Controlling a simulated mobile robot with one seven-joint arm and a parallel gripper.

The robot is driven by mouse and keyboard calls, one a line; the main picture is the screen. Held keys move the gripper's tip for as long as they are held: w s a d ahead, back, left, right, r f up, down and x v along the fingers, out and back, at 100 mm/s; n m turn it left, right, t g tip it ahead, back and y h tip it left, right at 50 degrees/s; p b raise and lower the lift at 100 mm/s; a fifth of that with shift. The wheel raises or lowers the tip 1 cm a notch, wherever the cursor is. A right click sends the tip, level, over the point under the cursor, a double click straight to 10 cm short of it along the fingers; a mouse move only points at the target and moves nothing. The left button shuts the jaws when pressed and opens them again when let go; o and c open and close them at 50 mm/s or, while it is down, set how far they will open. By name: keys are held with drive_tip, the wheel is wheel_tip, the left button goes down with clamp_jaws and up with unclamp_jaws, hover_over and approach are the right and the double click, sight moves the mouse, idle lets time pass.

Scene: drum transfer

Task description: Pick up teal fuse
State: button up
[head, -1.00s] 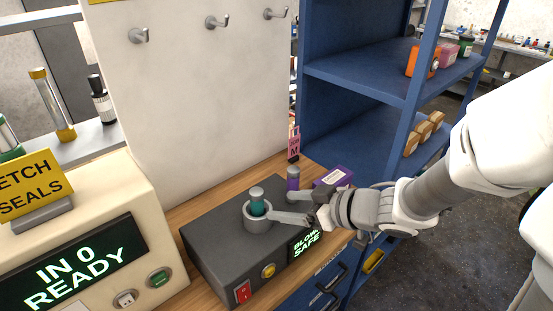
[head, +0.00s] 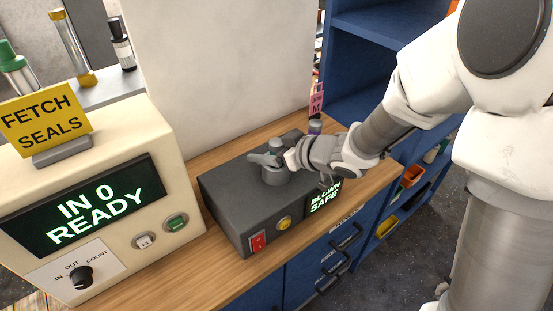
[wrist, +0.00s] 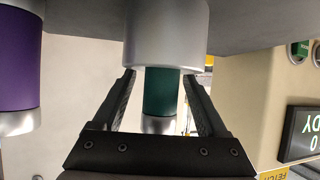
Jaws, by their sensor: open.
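The teal fuse (wrist: 160,92) stands in the round grey socket (head: 275,177) on top of the dark grey box (head: 226,194). In the wrist view, which is upside down, its teal body and silver end cap stick out of the socket (wrist: 165,38). My gripper (wrist: 160,80) is open, with one finger on each side of the fuse. A gap shows between each finger and the fuse. In the head view my gripper (head: 268,157) is at the socket and hides most of the fuse.
A purple fuse (wrist: 18,60) stands beside the socket, behind my gripper in the head view (head: 315,127). A cream console (head: 120,150) reading "IN 0 READY" stands to the left. The box display (head: 325,198) reads "BLOWN SAFE". A white panel (head: 220,70) rises behind.

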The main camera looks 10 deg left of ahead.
clamp_jaws()
idle(0.3)
